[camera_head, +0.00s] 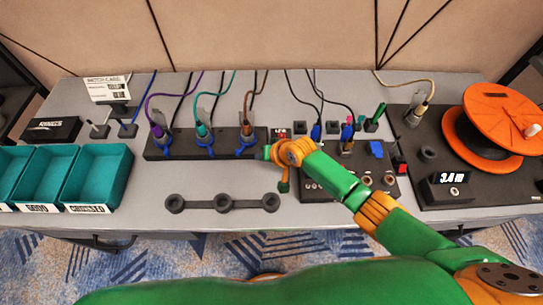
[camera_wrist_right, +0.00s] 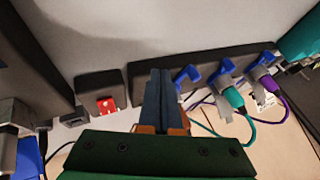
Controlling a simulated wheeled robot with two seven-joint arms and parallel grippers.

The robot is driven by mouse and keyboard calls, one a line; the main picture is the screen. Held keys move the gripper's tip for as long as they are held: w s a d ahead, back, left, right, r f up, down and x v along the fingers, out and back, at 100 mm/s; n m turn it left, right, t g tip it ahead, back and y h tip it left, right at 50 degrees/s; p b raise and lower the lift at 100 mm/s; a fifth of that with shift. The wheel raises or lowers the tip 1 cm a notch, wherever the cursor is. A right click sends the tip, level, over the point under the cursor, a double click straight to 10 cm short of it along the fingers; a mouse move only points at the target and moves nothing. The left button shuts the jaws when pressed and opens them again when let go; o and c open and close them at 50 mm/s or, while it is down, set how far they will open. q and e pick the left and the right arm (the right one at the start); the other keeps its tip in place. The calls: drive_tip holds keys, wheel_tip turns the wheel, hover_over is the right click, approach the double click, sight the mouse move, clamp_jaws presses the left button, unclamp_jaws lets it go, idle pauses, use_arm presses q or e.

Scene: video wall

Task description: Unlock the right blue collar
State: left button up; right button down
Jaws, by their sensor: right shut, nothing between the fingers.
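A black block (camera_head: 218,143) on the grey table holds three upright plugs with purple, teal and brown cables, each with a blue collar at its foot. The right blue collar (camera_head: 246,153) is at the brown-cable plug (camera_head: 247,130). My right gripper (camera_head: 267,152) is just right of it, at the block's right end. In the right wrist view the shut, empty fingers (camera_wrist_right: 161,74) stand beside the nearest blue collar (camera_wrist_right: 185,76) and hide the plug behind them. Whether they touch the collar I cannot tell. My left gripper is not in view.
Right of the block stands a black panel (camera_head: 316,188) with plugs and switches. An orange reel (camera_head: 492,112) is at the far right. Teal bins (camera_head: 98,178) stand at the left.

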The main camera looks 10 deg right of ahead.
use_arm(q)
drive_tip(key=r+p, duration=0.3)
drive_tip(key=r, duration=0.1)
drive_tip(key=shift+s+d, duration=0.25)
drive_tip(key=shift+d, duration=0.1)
use_arm(e)
drive_tip(key=s+a+v, duration=0.1)
drive_tip(key=v, duration=0.9)
drive_tip(key=shift+s, duration=0.35)
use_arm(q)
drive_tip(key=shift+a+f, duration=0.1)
use_arm(e)
drive_tip(key=shift+a, duration=0.1)
